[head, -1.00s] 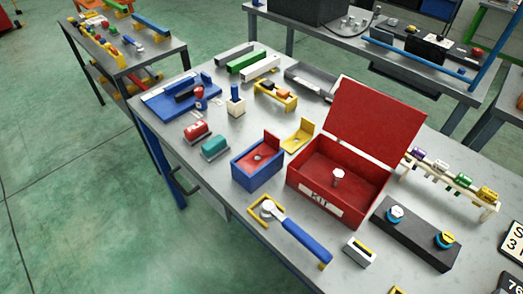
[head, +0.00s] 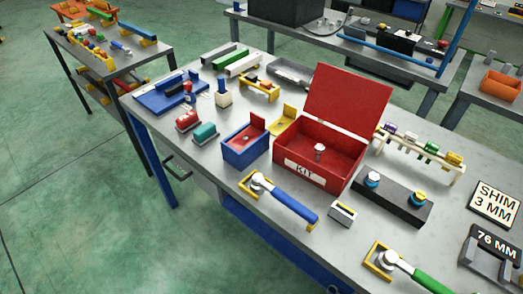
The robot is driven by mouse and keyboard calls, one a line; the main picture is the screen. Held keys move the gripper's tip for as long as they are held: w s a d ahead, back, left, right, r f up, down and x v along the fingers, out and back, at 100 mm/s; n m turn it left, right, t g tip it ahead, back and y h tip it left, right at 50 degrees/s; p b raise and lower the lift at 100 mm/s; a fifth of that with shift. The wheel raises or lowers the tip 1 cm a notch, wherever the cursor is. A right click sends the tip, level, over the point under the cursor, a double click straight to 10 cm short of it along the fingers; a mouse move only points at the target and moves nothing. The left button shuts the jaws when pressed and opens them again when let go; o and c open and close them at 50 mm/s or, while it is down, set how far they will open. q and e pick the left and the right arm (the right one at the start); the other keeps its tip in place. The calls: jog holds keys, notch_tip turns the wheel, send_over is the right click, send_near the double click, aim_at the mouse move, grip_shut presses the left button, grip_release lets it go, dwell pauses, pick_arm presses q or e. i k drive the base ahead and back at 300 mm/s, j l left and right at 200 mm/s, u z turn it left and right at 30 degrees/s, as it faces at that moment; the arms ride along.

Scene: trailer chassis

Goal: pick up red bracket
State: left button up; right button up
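A red L-shaped bracket (head: 257,123) sits in the open top of a blue box (head: 238,157) in the head view. Its upright plate stands at the box's back right, and its flat part with a hole lies over the box. A yellow bracket (head: 283,124) of like shape stands on the table just behind it. The red KIT box (head: 307,176), with its lid raised, is close by on the right. Neither of my grippers is in view.
Red and teal parts (head: 204,133) lie left of the blue box. A blue-handled tool (head: 285,202) lies in front, beside a small pale block (head: 343,213). A black block with two knobs (head: 393,196) and a green-handled tool (head: 405,270) are to the right. Bare table shows between them.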

aim_at(257, 127)
jog(key=k+l+z, duration=0.15)
jog(key=l, duration=0.15)
jog(key=k+l+z, duration=0.1)
jog(key=l, duration=0.2)
jog(key=k+l+z, duration=0.15)
jog(key=l, duration=0.15)
jog(key=l+z, duration=0.1)
jog(key=l, duration=0.2)
jog(key=i+l, duration=0.15)
jog(key=l, duration=0.15)
jog(key=z, duration=0.05)
